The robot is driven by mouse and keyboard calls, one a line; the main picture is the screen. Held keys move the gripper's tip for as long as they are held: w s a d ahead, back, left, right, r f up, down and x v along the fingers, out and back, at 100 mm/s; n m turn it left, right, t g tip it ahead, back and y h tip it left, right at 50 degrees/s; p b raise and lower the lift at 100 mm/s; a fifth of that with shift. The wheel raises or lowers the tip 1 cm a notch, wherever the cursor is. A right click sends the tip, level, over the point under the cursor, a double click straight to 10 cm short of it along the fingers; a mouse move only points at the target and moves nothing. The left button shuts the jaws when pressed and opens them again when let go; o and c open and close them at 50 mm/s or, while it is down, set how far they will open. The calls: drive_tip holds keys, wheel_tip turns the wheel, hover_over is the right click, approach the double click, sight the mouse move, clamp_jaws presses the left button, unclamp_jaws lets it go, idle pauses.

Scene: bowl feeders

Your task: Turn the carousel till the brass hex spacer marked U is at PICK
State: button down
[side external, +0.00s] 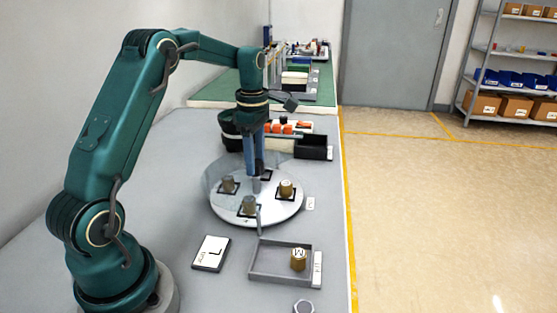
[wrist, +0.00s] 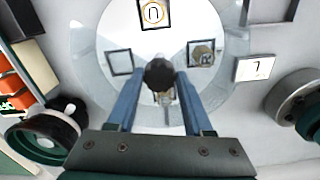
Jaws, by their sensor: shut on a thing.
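The carousel, a pale round disc (side external: 280,215), carries several square nests. Three brass spacers stand on it in the side view: a left one (side external: 228,185), a front one (side external: 250,206) and a right one (side external: 286,188). In the wrist view one spacer (wrist: 153,14) shows a mark like an n or an inverted U, and another (wrist: 202,55) reads R. An empty nest (wrist: 120,62) is at the left there. My gripper (side external: 258,168) points down over the disc's middle, shut on a dark knob (wrist: 160,74). Which spacer is at PICK I cannot tell.
A grey tray (side external: 262,275) in front holds another brass spacer (side external: 298,260), its letter like M or W. A lettered card (side external: 210,253) lies to its left. A small label (side external: 311,204) is beside the disc. A dark bin (side external: 314,147) and orange parts stand behind.

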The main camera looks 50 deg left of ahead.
drive_tip(key=shift+a+r, duration=0.1)
drive_tip(key=shift+c, duration=1.5)
unclamp_jaws()
drive_tip(key=shift+r, duration=2.55)
